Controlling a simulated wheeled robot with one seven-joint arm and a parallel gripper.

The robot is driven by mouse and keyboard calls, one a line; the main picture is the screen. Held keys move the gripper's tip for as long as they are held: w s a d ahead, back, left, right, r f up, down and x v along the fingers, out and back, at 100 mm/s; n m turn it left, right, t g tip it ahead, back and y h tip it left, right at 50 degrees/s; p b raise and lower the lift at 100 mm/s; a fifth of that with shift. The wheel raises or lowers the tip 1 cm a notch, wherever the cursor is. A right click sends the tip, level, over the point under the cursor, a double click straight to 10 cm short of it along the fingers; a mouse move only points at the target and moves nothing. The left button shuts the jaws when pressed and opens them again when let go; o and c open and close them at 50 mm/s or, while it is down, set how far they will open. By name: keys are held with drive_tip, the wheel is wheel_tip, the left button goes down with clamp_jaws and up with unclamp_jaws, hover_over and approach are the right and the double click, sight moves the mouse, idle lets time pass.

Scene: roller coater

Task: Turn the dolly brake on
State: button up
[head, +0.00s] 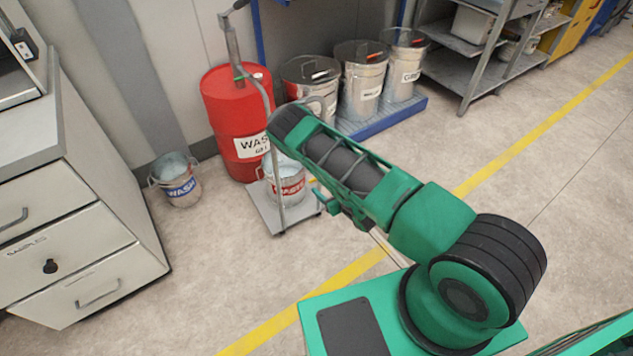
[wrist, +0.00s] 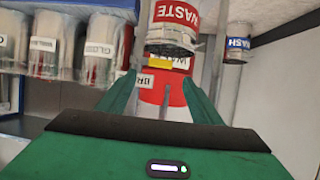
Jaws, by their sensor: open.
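The dolly (head: 263,212) is a low grey platform with an upright metal handle, standing on the floor in front of the red drum. A waste pail (head: 287,188) with a red label stands on it; the pail also shows in the wrist view (wrist: 172,14). A small yellow piece (wrist: 160,63) shows beside the pail in the wrist view; I cannot tell for sure that it is the brake. My gripper (wrist: 160,88) is open, with its green fingers apart and nothing seen between them. My arm hides part of the dolly in the head view.
A red waste drum (head: 235,110) stands behind the dolly. A wash pail (head: 177,180) is on the floor to its left. Several metal bins stand on a blue pallet (head: 384,118) behind. A drawer cabinet (head: 75,240) is at the left.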

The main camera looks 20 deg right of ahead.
drive_tip(key=x, duration=0.8)
clamp_jaws()
